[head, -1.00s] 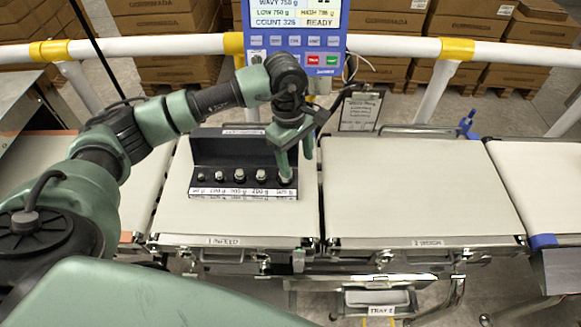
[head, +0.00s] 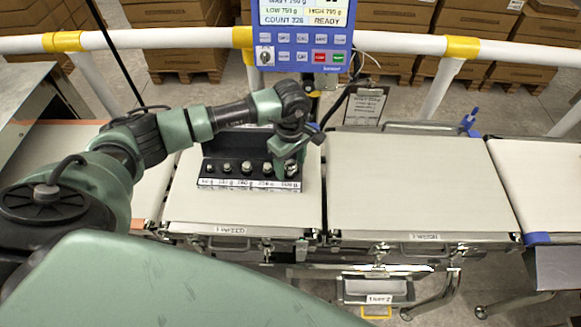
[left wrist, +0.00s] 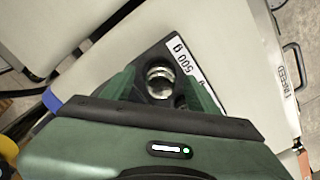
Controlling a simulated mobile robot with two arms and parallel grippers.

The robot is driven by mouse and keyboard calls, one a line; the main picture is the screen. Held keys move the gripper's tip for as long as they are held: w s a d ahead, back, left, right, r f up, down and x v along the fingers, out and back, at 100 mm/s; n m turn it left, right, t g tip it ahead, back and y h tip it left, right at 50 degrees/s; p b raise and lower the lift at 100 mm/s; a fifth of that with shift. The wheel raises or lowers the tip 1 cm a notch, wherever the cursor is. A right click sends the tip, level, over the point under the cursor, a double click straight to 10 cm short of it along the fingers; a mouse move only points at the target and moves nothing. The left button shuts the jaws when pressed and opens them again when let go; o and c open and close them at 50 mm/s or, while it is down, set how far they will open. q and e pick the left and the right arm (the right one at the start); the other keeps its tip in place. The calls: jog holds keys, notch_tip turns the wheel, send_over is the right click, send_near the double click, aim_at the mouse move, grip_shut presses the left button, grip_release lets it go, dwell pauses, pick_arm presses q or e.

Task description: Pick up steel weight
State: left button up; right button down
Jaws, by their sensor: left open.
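A row of several steel weights (head: 246,168) stands in a black stepped rack (head: 228,144) on the infeed belt, in the head view. My left gripper (head: 289,170) is at the right end of the rack, pointing down over the end weight and mostly hiding it. In the left wrist view this steel weight (left wrist: 160,78) is upright between the two open green fingers, beside a label reading 500 g (left wrist: 183,57). A second weight's edge shows just behind it, partly hidden. I cannot tell whether the fingers touch the weight. My right gripper is not in view.
The infeed belt (head: 185,205) is clear in front of the rack. The weigh belt (head: 420,180) to the right is empty. A blue display panel (head: 305,40) and a clipboard (head: 364,106) stand behind. White rails with yellow joints run across the back.

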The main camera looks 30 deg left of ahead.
pick_arm(q)
grip_shut()
jog(key=shift+w+r, duration=0.1)
jog(key=shift+r, duration=0.1)
